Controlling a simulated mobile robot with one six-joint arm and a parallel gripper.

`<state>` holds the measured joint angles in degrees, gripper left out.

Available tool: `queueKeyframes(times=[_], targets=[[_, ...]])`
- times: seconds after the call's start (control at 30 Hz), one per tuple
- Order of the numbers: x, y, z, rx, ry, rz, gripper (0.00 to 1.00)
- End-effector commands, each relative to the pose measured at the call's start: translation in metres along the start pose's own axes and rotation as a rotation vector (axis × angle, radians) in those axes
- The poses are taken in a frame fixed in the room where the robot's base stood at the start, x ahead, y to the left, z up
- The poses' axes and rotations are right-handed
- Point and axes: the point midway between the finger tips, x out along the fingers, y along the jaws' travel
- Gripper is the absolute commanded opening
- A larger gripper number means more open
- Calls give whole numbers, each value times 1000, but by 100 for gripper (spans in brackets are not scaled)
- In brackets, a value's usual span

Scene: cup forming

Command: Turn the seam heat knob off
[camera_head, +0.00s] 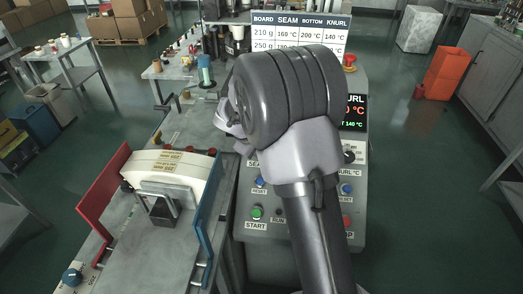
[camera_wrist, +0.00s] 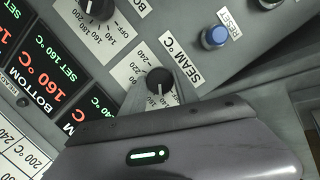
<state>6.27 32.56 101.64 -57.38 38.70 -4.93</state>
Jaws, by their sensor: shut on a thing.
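The seam heat knob (camera_wrist: 157,80) is a small black dial beside the SEAM °C label in the wrist view. Its scale shows 240 and 220 to the left and lower numbers below. Its exact setting is hard to read. My gripper (camera_wrist: 172,86) is at this knob and shut on it. A grey finger shows just right of the knob, and the dark gripper body with a green light fills the bottom. In the head view my arm hides the seam knob and the fingertips.
Another black knob (camera_wrist: 98,7) and a blue RESET button (camera_wrist: 214,37) are near. The bottom-heat display (camera_wrist: 52,86) reads 160 °C. In the head view, a green START button (camera_head: 257,212) and the knurl knob (camera_head: 349,153) flank my arm. A settings board (camera_head: 262,32) stands behind.

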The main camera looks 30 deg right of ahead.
Motion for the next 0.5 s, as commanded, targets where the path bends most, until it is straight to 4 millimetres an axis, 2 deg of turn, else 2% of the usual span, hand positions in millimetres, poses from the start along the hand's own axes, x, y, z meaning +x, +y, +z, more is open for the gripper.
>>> queueKeyframes(times=[0.5], targets=[[1, -2, 0, -418, 1, 96, 0]])
